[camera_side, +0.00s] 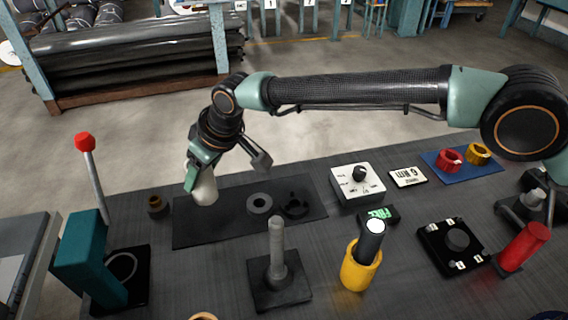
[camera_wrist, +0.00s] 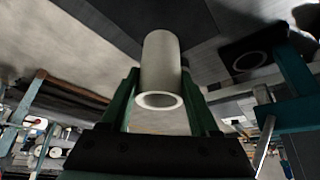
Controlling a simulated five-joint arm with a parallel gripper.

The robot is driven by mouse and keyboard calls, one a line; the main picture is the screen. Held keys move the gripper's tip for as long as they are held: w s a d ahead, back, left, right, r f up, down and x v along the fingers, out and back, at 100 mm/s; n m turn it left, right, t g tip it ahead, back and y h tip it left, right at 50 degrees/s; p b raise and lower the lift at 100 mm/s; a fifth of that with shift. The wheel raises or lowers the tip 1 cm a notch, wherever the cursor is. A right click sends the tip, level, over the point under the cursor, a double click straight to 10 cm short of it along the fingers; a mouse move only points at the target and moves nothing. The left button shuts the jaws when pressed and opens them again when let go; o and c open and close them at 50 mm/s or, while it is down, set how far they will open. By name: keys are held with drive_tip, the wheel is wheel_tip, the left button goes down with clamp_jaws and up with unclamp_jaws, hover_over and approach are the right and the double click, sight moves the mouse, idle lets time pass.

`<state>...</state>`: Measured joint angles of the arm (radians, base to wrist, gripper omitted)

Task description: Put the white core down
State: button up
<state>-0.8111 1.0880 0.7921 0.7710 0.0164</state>
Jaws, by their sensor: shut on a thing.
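The white core (camera_side: 205,191), a hollow tube, is in my gripper (camera_side: 200,178) at the left end of the dark mat (camera_side: 225,230) in the side view. It is slightly tilted there. I cannot tell whether its lower end touches the mat. In the wrist view the white core (camera_wrist: 161,58) sits between the two green fingers of my gripper (camera_wrist: 160,85), with its open end facing the camera. The gripper is shut on it.
On the mat, right of the core, lie a grey ring (camera_side: 259,203) and a black holder (camera_side: 295,205). A brown ring (camera_side: 157,206) is left of the mat. A grey post (camera_side: 277,245) and a red-knobbed lever (camera_side: 86,143) rise in front and left.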

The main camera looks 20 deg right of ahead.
drive_tip(key=shift+f, duration=2.85)
drive_tip(key=shift+f, duration=0.1)
drive_tip(key=o, duration=1.1)
drive_tip(key=shift+c, duration=0.2)
